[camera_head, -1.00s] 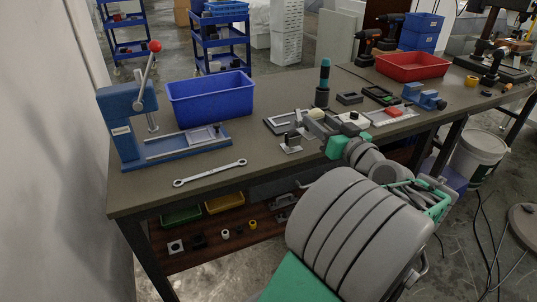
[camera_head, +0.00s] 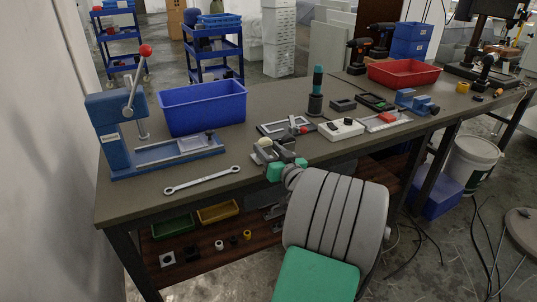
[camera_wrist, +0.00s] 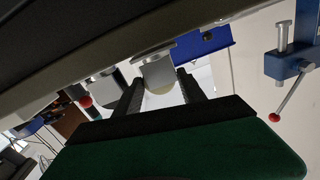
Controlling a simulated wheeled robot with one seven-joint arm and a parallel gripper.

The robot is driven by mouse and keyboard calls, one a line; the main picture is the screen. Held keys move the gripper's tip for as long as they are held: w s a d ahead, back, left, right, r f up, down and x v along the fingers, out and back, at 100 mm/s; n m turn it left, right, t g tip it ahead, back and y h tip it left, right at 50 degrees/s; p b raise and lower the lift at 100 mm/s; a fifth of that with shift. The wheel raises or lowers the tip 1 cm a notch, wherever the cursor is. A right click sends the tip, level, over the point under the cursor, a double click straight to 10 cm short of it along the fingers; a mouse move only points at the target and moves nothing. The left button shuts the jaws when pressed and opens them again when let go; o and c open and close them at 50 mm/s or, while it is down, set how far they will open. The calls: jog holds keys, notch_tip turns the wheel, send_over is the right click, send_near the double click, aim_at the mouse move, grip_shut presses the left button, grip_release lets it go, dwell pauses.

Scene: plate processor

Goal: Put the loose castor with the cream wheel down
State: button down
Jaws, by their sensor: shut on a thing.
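My gripper (camera_head: 270,154) is shut on the castor with the cream wheel (camera_head: 265,143), over the near edge of the workbench (camera_head: 240,187). In the wrist view the castor's grey metal plate (camera_wrist: 158,73) shows between the two dark fingers, with part of the cream wheel (camera_wrist: 162,90) beside it. I cannot tell whether the castor touches the bench. A grey frame-like fixture (camera_head: 272,127) lies just behind the gripper, with a small red part (camera_head: 303,130) at its right. Grey metal (camera_wrist: 105,86) and something red (camera_wrist: 85,102) also show left of the fingers in the wrist view.
A blue press (camera_head: 112,140) with a red-knobbed lever and a blue bin (camera_head: 203,106) stand to the left. A spanner (camera_head: 203,180) lies near the front edge. Bare bench shows around the spanner.

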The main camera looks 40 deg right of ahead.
jog(key=shift+f, duration=0.1)
jog(key=shift+f, duration=0.3)
jog(key=c, duration=0.7)
grip_release()
jog(key=shift+r, duration=0.15)
